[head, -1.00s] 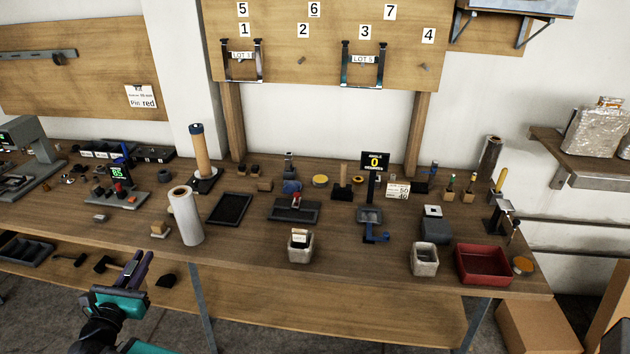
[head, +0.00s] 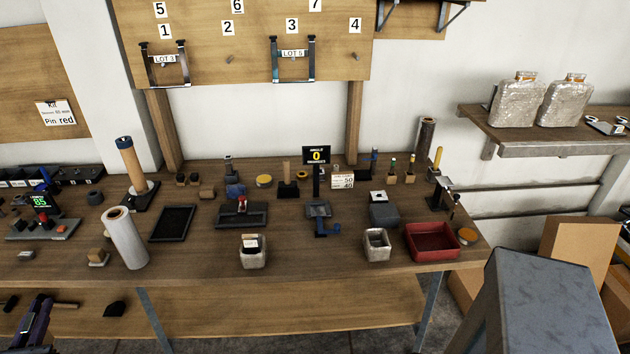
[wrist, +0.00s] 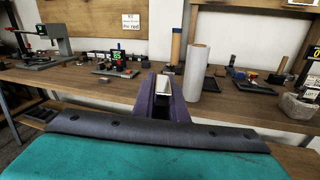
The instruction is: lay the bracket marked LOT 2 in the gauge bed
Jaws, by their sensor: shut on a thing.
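My gripper's purple fingers (wrist: 165,97) are shut on a narrow pale metal piece (wrist: 165,84), seen end-on in the wrist view. It may be a bracket, but no lot mark is readable on it. In the head view only part of my gripper (head: 36,326) shows at the lower left edge, in front of the bench. A small grey gauge with a blue lever (head: 320,212) stands mid-bench under a display (head: 316,156) reading 0; it appears to be the gauge bed. Brackets marked LOT 5 (head: 293,54) and apparently LOT 3 (head: 164,60) hang on the board.
A white roll (head: 126,238), dark tray (head: 173,223), stone-like pots (head: 253,254) and red bin (head: 432,243) stand along the bench. A grey metal block (head: 545,305) fills the lower right foreground. Bare wood lies between the pots.

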